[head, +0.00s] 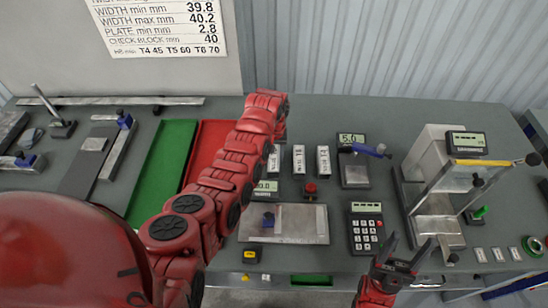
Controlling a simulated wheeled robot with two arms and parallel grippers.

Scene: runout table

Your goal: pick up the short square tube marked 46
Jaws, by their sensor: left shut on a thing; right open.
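I cannot pick out a short square tube marked 46; no such marking is readable. My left arm reaches from the lower left up to the table's middle. Its hand end (278,128) is bent over near the back of the table, and the arm hides its fingers and whatever they hold. My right gripper (402,252) is at the table's front edge, its black fingers apart and empty.
A green tray (160,170) and a red tray (205,145) lie left of centre. Small white labelled blocks (299,158) stand behind a metal plate (300,224). A keypad (365,228) and a gauge stand (437,218) are to the right.

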